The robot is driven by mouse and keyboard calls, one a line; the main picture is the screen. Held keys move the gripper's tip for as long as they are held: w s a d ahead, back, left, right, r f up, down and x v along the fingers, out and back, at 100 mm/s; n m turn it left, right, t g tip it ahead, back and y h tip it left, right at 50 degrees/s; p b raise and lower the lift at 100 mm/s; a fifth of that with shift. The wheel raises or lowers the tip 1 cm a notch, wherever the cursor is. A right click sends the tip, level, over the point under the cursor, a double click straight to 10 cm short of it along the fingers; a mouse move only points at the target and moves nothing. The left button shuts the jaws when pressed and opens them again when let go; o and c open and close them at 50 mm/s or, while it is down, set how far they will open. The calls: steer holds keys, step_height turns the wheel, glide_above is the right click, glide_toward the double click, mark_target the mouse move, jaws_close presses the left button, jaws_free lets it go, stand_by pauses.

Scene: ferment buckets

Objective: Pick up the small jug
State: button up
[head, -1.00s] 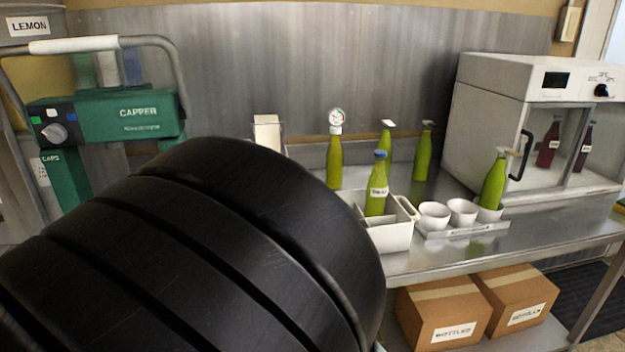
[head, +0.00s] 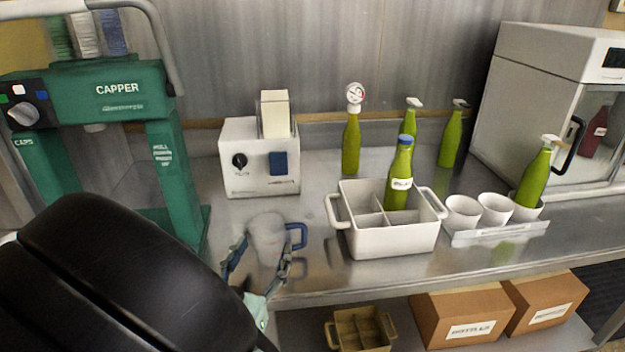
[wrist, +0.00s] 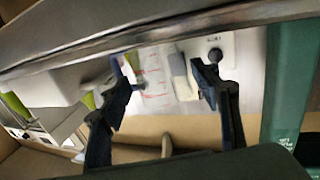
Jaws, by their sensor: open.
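The small jug (head: 267,236) is pale and see-through with a blue handle on its right side. It stands upright on the steel bench, near the front edge, between the green capper and the white divided caddy. My gripper (head: 261,262) is open at the near side of the jug, one finger to each side in the head view. In the wrist view the jug (wrist: 152,78), with red marks on its wall, shows between the two dark fingertips (wrist: 164,80). I cannot tell whether either finger touches it. My arm hides part of the bench front.
The caddy (head: 390,240), holding a green bottle (head: 398,178), stands close on the right. A white box device (head: 245,180) stands behind the jug, and the green capper (head: 165,180) at left. The bench edge (head: 330,292) runs just in front. White cups (head: 462,212) stand further right.

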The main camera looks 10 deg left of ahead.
mark_target(274, 227)
steer(key=w, duration=0.5)
steer(key=shift+d, duration=0.25)
steer(key=c, duration=0.9)
